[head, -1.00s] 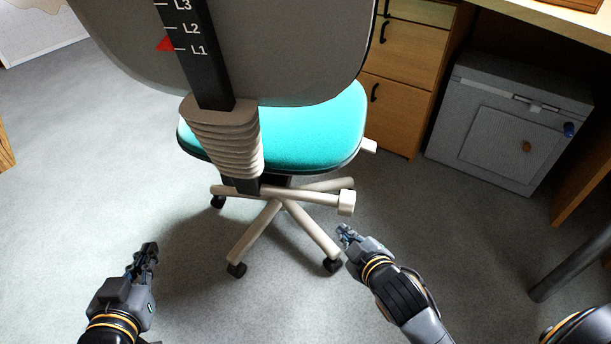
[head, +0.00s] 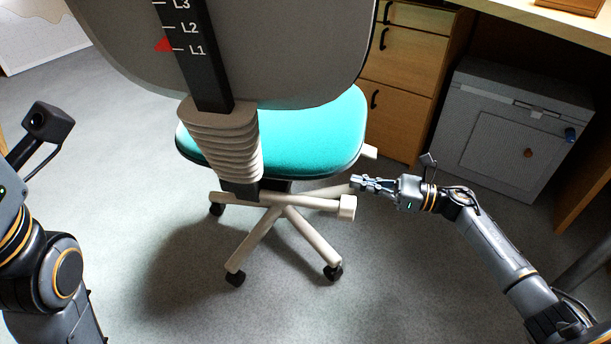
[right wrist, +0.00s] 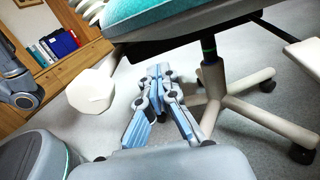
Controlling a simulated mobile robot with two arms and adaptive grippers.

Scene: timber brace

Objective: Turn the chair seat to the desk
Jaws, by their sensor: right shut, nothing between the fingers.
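The office chair has a teal seat (head: 310,135) and a grey backrest (head: 290,50) whose rear faces me. The backrest hides part of the seat. Its base stands on casters, and a pale bar with a knob (head: 347,207) sticks out to the right below the seat. My right gripper (head: 356,183) is shut and empty, just right of the chair, beside and a little above the knob. In the right wrist view the gripper (right wrist: 158,72) is below the seat's edge (right wrist: 160,20), with the knob (right wrist: 92,90) to its left. The left arm is at the left edge; its fingertips are out of view.
The desk (head: 540,22) is at the upper right, with a wooden drawer unit (head: 400,90) behind the chair. A grey cabinet (head: 510,120) stands under the desk. Grey floor is clear left of the chair. Books (right wrist: 60,45) stand on a shelf in the right wrist view.

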